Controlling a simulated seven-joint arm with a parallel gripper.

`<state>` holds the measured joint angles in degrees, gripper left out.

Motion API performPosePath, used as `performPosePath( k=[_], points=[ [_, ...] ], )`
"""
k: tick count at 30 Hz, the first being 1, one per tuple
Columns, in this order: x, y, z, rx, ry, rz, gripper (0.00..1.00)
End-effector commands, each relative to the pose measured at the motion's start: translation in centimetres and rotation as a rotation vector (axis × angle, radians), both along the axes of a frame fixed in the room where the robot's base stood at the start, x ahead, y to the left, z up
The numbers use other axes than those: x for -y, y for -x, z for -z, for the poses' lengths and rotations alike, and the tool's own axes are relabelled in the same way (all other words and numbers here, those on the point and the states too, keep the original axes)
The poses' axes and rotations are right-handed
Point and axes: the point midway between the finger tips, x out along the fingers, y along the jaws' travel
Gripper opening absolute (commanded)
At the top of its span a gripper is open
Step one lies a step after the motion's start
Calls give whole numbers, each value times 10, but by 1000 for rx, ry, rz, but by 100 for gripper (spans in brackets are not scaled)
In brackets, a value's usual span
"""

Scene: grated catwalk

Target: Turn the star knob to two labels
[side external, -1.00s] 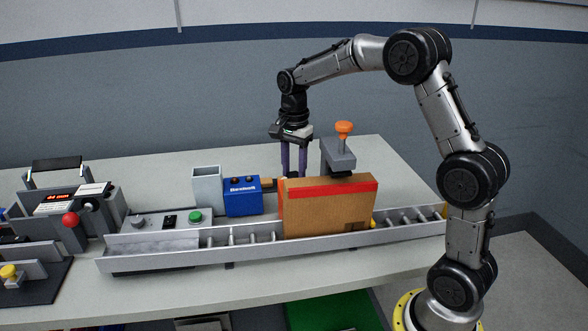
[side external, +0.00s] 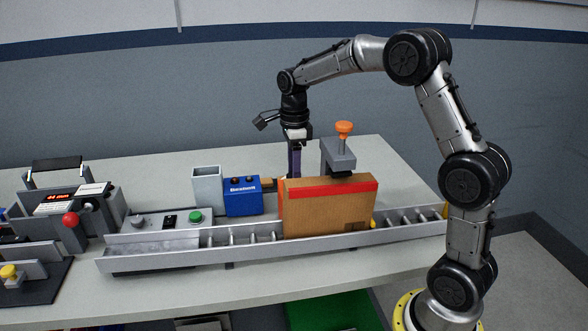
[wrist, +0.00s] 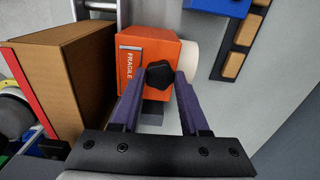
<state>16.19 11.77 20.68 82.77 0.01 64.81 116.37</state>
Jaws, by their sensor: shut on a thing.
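The black star knob (wrist: 159,76) shows in the wrist view in front of an orange box-like body (wrist: 150,50). I cannot read a knob setting in either view.
The cardboard box (side external: 325,212) with a red band stands on the roller conveyor (side external: 240,239), close to my gripper. A grey post with an orange knob (side external: 344,128) stands just right of my gripper. A blue box (side external: 242,197) is to the left.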

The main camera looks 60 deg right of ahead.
Motion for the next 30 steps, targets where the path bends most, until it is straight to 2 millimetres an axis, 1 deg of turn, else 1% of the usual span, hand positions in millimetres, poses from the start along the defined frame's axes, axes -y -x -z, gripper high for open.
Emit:
performPosePath(
  k=[1,7,18,19,21,23,24,30],
  points=[
    [1,-1,-3,7,4,12,0],
    [1,-1,-3,7,4,41,0],
    [1,-1,-3,7,4,44,0],
    [1,-1,-3,7,4,44,48],
    [1,-1,-3,6,3,43,61],
    [1,-1,-3,6,3,43,72],
    [1,-1,-2,4,3,43,74],
    [0,0,-1,2,1,43,74]
  ],
)
